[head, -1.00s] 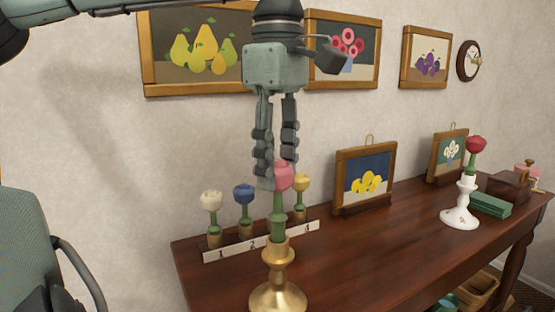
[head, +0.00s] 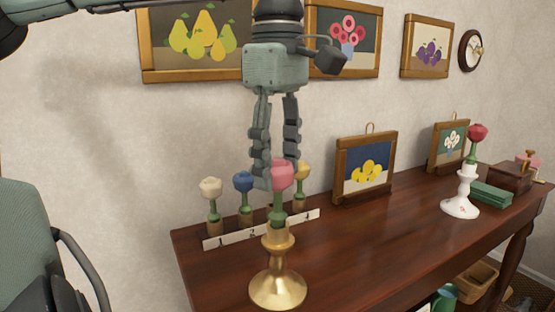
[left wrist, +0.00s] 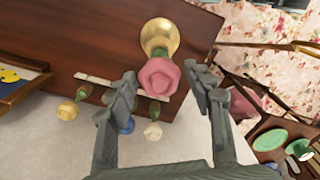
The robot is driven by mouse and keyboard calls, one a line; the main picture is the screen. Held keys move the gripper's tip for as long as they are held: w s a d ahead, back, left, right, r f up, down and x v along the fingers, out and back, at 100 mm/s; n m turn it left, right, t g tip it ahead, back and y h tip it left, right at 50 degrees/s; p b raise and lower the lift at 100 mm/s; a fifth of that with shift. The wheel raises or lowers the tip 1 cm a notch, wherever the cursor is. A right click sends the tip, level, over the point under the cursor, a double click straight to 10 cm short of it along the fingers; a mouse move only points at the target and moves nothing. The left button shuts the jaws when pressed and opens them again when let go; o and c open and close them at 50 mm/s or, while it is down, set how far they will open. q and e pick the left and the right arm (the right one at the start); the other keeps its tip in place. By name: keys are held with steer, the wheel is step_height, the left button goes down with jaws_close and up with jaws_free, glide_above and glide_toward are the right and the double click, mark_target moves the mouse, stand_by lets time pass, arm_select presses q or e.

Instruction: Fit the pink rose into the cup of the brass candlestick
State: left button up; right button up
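The pink rose (head: 281,175) stands upright over the brass candlestick (head: 278,290), its green stem reaching down into the cup. How deep the stem sits is hidden by the cup's rim. My left gripper (head: 276,174) points down from above, with its fingertips around the level of the bloom. In the left wrist view the two fingers are spread, with the pink bloom (left wrist: 160,77) between and just beyond their tips and small gaps on both sides. The candlestick's round base (left wrist: 160,35) shows behind the bloom there. My right gripper is not in view.
Behind stands a numbered rack (head: 262,230) with white (head: 210,188), blue (head: 243,181) and yellow (head: 302,170) roses. A white candlestick (head: 462,195) holds a red rose (head: 477,132). A framed lemon picture (head: 364,172) and green book (head: 491,194) stand on the table. The middle tabletop is clear.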

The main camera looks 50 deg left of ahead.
arm_select(q)
steer(key=shift+o, duration=0.7)
step_height(320, 180, up, 12)
stand_by(0.6)
